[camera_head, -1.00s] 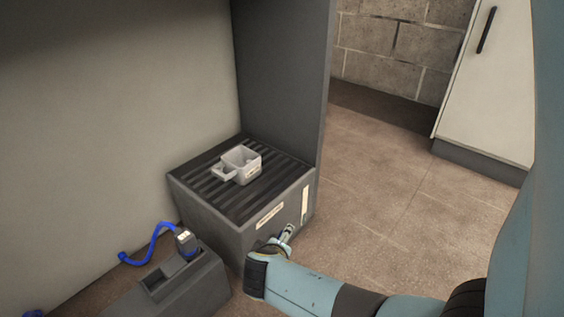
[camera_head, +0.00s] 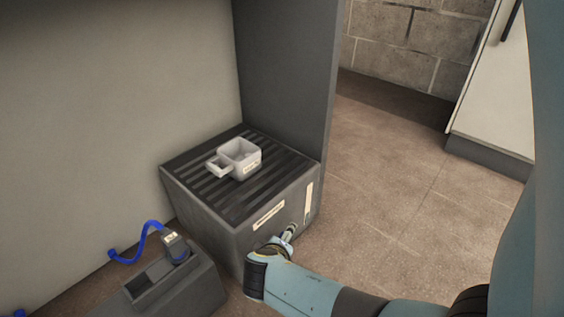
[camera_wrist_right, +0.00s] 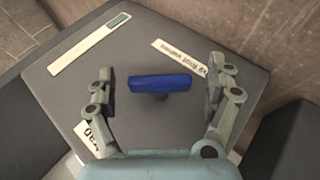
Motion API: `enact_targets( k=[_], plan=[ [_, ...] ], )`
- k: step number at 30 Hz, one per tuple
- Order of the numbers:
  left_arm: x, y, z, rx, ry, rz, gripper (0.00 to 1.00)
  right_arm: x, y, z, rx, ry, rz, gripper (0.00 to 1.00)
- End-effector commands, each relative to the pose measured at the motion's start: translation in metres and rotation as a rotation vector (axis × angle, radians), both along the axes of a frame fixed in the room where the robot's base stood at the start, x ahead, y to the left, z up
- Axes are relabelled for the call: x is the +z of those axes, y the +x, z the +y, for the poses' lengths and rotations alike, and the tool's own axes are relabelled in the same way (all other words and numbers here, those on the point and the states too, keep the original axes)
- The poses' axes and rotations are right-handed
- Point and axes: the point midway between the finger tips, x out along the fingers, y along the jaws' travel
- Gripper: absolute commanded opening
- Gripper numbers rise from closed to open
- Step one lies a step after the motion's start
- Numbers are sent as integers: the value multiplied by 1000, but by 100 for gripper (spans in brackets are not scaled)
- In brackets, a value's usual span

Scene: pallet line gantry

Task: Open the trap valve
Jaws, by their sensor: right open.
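A blue valve handle (camera_wrist_right: 160,84) with a short stem sticks out from the front of the dark grey box in the right wrist view. My right gripper (camera_wrist_right: 158,92) is open, with one finger on each side of the handle and visible gaps to both. A white label, partly hidden by the gripper and reading "rap" or "trap" (camera_wrist_right: 93,137), lies at lower left. In the head view my right gripper (camera_head: 288,236) is at the box's lower front face; the handle is hidden there. My left gripper is not in view.
The grey box (camera_head: 284,218) has a slatted top (camera_head: 212,200) bearing a small pale cup-like container (camera_head: 240,158). A long pale strip (camera_wrist_right: 90,45) and another label (camera_wrist_right: 180,56) are on its front. A low grey unit (camera_head: 196,290) with a blue hose (camera_head: 146,238) stands at left. Floor at right is clear.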

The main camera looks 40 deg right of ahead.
Motion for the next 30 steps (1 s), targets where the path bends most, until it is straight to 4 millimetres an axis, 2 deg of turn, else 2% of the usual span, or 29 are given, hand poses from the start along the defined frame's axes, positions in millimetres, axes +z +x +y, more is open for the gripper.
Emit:
enact_targets(
  k=[10, 23, 30],
  plan=[
    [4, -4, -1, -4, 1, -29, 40, -1, 0, 1, 0, 0, 0, 87],
    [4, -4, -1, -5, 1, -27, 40, -1, 0, 1, 0, 0, 0, 32],
    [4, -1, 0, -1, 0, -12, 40, 0, 0, 1, -1, 8, 0, 30]
  ],
)
